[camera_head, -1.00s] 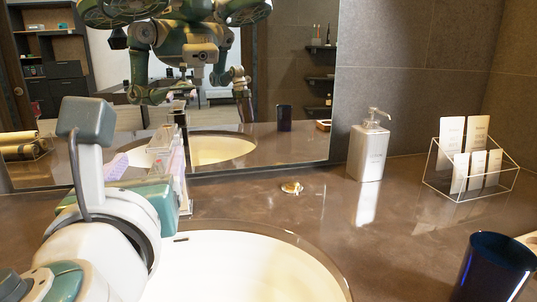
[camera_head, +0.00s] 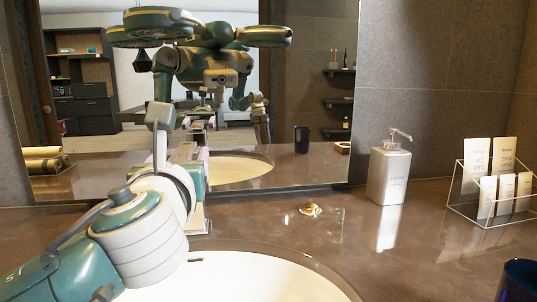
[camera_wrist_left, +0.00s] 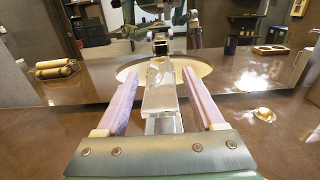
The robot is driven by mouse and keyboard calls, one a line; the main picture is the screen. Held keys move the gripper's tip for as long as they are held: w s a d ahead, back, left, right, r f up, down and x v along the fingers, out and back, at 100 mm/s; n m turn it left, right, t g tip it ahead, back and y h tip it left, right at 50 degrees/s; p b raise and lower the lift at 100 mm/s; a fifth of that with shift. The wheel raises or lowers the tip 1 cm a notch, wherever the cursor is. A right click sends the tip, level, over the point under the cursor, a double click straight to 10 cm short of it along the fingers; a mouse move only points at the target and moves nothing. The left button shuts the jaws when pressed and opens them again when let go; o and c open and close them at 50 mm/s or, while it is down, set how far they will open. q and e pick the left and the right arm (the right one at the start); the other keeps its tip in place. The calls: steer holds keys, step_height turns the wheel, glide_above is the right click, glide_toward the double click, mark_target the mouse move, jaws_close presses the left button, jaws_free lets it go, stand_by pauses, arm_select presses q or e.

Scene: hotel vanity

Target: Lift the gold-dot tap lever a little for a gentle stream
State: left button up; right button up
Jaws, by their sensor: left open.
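The tap (camera_wrist_left: 160,98) is a pale metal block with a flat top in the left wrist view. It stands between the two pink-purple fingers of my left gripper (camera_wrist_left: 159,73). The gripper is open, and a gap shows between each finger and the tap. In the head view, my wrist and arm hide most of the tap and the gripper; a pale strip of the tap's lower part (camera_head: 198,220) shows behind the basin (camera_head: 250,275). I cannot make out a gold dot on the lever. My right gripper is not directly in view.
A mirror (camera_head: 310,90) stands close behind the tap and reflects me. A small gold-and-white item (camera_head: 311,209) lies on the brown counter. A soap dispenser (camera_head: 388,175), a wire card holder (camera_head: 490,195) and a dark blue cup (camera_head: 518,282) stand to the right.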

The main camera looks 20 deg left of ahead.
arm_select(q)
steer(key=shift+c, duration=0.2)
jaws_close()
stand_by(1.1)
